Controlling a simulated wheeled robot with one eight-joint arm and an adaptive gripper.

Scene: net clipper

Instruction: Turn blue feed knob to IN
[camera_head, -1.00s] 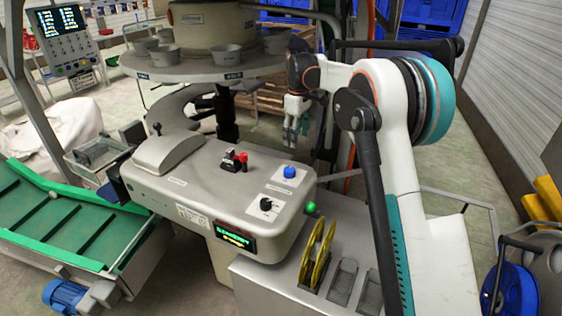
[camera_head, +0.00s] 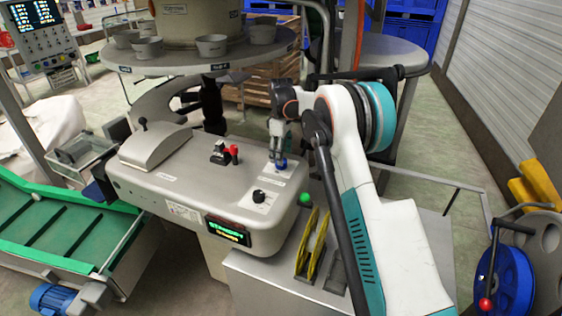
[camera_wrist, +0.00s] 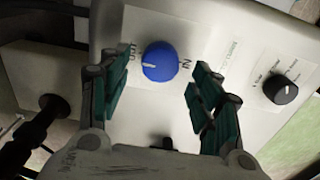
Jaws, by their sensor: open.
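The blue feed knob (camera_head: 282,166) sits on the right part of the clipper's grey top. In the wrist view the blue knob (camera_wrist: 160,60) lies between the labels OUT, on its left, and IN, on its right. Its white mark points left, toward the OUT side. My gripper (camera_head: 279,155) is right above the knob in the head view. In the wrist view my gripper (camera_wrist: 156,82) is open, with one green-padded finger on either side of the knob and a visible gap to each. The knob is partly hidden by the fingers in the head view.
A black dial (camera_head: 259,196) is close to the blue knob; a red-and-black switch (camera_head: 227,153) is to the left. A green button (camera_head: 305,199) and a lit display (camera_head: 228,231) are on the near side. A round table with cups (camera_head: 200,60) stands behind.

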